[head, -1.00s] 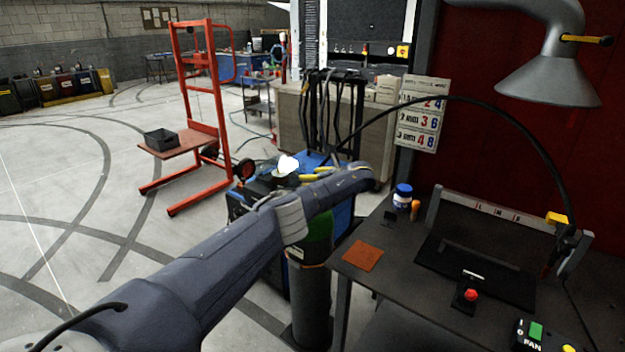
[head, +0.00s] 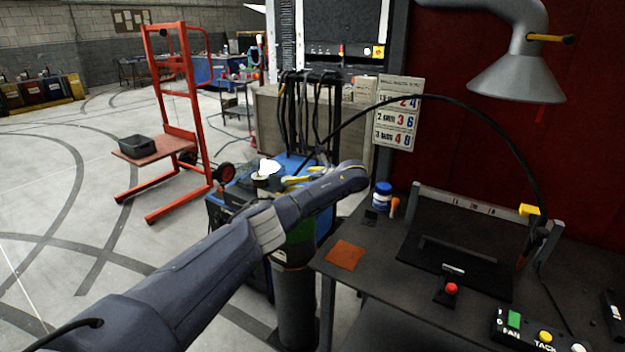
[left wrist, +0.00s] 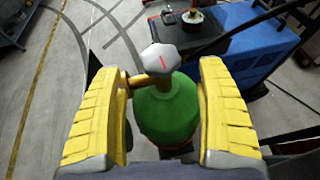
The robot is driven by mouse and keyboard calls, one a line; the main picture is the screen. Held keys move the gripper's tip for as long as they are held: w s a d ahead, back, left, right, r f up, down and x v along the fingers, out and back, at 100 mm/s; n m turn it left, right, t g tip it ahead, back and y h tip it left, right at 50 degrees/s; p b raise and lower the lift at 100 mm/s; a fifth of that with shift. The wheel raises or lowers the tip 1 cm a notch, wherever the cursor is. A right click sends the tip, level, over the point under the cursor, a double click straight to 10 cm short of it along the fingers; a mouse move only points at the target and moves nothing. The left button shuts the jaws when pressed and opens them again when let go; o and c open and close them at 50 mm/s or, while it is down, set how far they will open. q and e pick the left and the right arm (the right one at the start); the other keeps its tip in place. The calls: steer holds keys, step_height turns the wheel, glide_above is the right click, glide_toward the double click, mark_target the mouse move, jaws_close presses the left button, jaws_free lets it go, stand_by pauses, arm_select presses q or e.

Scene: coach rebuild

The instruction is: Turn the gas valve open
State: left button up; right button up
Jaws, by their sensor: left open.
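The gas valve (left wrist: 161,58) is a pale grey lobed knob with a red mark, on a brass stem above a green-topped gas cylinder (left wrist: 165,115). In the left wrist view my left gripper (left wrist: 160,85) is open, its yellow-padded fingers on either side of the valve and cylinder top. I see no clear contact with the knob. In the head view the cylinder (head: 294,290) stands upright beside the bench, and my left gripper (head: 290,180) is partly hidden behind my arm. The knob is hard to make out there. My right gripper is not in view.
A blue machine (head: 222,212) stands just behind the cylinder. A red lift cart (head: 160,148) stands at left on open floor.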

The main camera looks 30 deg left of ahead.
arm_select(q)
steer(key=v, duration=0.6)
steer(key=shift+d+r, duration=0.15)
steer(key=shift+d, duration=0.05)
